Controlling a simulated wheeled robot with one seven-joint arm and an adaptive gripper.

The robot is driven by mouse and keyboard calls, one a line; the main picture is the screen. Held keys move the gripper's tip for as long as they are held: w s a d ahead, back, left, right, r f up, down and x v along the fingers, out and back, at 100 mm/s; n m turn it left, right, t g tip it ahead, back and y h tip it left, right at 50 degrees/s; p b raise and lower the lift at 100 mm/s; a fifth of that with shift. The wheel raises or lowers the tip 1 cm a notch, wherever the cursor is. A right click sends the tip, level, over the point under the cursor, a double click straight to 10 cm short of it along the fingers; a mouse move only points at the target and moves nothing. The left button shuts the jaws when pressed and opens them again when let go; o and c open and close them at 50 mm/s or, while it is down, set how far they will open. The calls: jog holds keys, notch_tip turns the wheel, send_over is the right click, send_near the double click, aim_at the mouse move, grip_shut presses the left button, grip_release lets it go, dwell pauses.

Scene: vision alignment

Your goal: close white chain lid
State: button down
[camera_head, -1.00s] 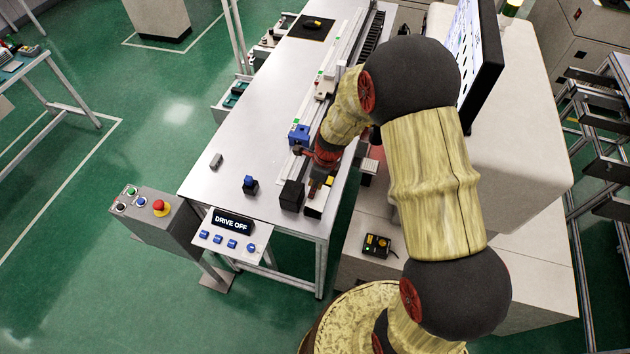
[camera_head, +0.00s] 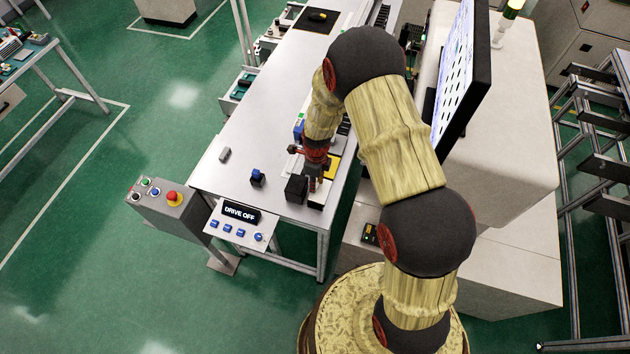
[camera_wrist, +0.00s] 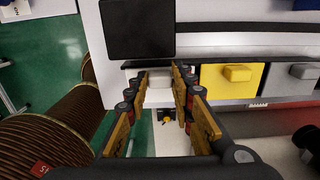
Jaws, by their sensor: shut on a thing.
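The white chain lid (camera_wrist: 158,82) is at the left end of a row of lids in the wrist view, with a block-like handle. Its face is mostly hidden by my fingers. My gripper (camera_wrist: 162,76) has its gold-coloured fingers on either side of that handle and is shut on it. In the head view my gripper (camera_head: 314,178) is low at the near right corner of the table, beside a black block. The lid is hard to make out there.
A yellow lid (camera_wrist: 232,78) and a grey lid (camera_wrist: 290,80) sit to the right of the white one. A black block (camera_wrist: 138,30) stands just above it. A monitor (camera_head: 462,75) stands right of my arm.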

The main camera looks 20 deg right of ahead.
aim_at(317, 185)
jog(key=shift+b, duration=0.55)
jog(key=shift+r, duration=0.1)
jog(key=c, duration=1.5)
grip_release()
jog(key=shift+c, duration=0.2)
notch_tip(317, 185, up, 12)
jog(key=shift+s+d, duration=0.2)
jog(key=shift+d, duration=0.15)
